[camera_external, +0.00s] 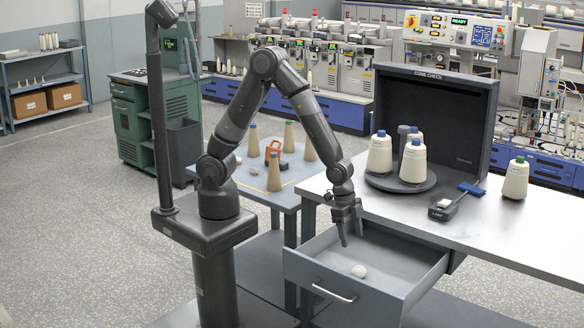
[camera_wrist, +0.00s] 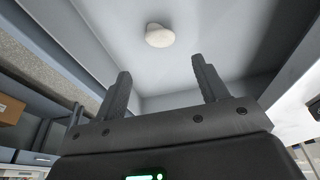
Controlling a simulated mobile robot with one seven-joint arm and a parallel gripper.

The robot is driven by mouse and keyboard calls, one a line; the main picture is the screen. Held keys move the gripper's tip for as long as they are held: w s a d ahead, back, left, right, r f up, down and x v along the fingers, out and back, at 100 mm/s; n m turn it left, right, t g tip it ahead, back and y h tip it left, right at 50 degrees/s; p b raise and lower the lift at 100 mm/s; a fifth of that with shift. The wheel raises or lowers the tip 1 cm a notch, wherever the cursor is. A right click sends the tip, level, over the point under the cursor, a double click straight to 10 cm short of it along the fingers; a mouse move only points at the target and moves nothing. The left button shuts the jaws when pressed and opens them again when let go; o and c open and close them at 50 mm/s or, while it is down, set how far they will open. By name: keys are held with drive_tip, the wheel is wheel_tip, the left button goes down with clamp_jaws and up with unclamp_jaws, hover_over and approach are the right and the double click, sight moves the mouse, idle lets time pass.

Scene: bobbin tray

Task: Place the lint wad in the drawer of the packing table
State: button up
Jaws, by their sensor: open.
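The lint wad (camera_external: 359,271) is a small, off-white lump lying on the floor of the open drawer (camera_external: 317,271), which is pulled out from the packing table (camera_external: 540,231). In the wrist view the lint wad (camera_wrist: 159,36) rests on the pale drawer bottom (camera_wrist: 215,50), beyond my fingertips and apart from them. My gripper (camera_external: 352,240) points down over the back left part of the drawer, its fingers spread and empty. The two separate fingers also show in the wrist view (camera_wrist: 160,75), with nothing between them.
On the packing table, a dark turntable (camera_external: 400,185) bears several cream cones in front of a black cone-check box (camera_external: 435,110). A blue side table (camera_external: 285,195) with bobbins stands left.

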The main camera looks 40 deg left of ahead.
drive_tip(key=w+a+r+n+t, duration=0.2)
drive_tip(key=w+a+r+n, duration=0.2)
drive_tip(key=w+a+r, duration=0.5)
drive_tip(key=w+a+r+n+t, duration=0.1)
drive_tip(key=w+a+r+n, duration=0.3)
drive_tip(key=w+a+r, duration=0.5)
drive_tip(key=w+a+r+n+t+y, duration=0.1)
drive_tip(key=a+r+n, duration=0.1)
drive_tip(key=a, duration=0.8)
drive_tip(key=a+r+n+t+y, duration=0.1)
drive_tip(key=a+r+n, duration=0.2)
drive_tip(key=a, duration=0.6)
drive_tip(key=s+a+r+n, duration=0.1)
drive_tip(key=s+a+n, duration=0.1)
drive_tip(key=a, duration=0.4)
drive_tip(key=s+a+r+n+y, duration=0.1)
drive_tip(key=s+a+r+n, duration=0.1)
drive_tip(key=a, duration=0.4)
drive_tip(key=s+n, duration=0.1)
drive_tip(key=s, duration=0.1)
drive_tip(key=shift+s+a+t, duration=0.15)
drive_tip(key=shift+s+t, duration=0.15)
drive_tip(key=shift+s, duration=0.05)
